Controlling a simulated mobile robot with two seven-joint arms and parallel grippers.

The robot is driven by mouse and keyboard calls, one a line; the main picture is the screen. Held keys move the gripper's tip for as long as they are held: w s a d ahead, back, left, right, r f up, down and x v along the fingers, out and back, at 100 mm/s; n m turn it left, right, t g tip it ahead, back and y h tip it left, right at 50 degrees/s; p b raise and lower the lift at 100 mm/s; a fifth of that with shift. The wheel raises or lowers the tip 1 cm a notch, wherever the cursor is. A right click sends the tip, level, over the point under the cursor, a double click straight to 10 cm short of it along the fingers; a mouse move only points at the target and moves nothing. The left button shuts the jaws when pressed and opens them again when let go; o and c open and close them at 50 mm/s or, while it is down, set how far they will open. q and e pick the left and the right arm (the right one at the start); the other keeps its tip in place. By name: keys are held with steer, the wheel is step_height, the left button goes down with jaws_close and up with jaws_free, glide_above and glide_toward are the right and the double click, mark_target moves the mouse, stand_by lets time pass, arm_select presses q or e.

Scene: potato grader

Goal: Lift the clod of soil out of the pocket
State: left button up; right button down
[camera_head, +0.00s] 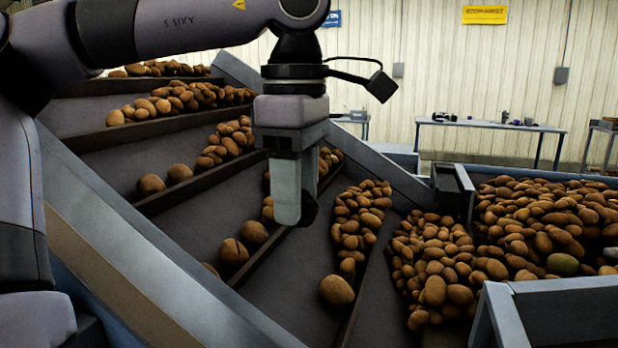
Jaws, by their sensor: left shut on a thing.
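My left gripper (297,210) comes down from the upper left over the sloping grader and points downward. It is shut on a dark brown lump, the clod of soil (310,208), of which only a small part shows beside the fingertips. The fingers hide the rest of it. The gripper is over a pocket between two dark dividers; I cannot tell whether the clod touches the pocket floor. Brown potatoes lie in this pocket, some behind the gripper and two (254,232) lower left of it. My right gripper is not in view.
More pockets hold rows of potatoes (360,215); a single potato (337,290) lies low in the one to the right. Grey side rails (175,265) border the grader. A full potato bin (560,290) stands at right. Tables (490,124) stand by the back wall.

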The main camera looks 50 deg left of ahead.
arm_select(q)
steer(key=s+d, duration=0.4)
steer(key=s, duration=0.4)
steer(key=s+d, duration=0.5)
steer(key=s, duration=0.3)
steer(key=shift+s, duration=0.1)
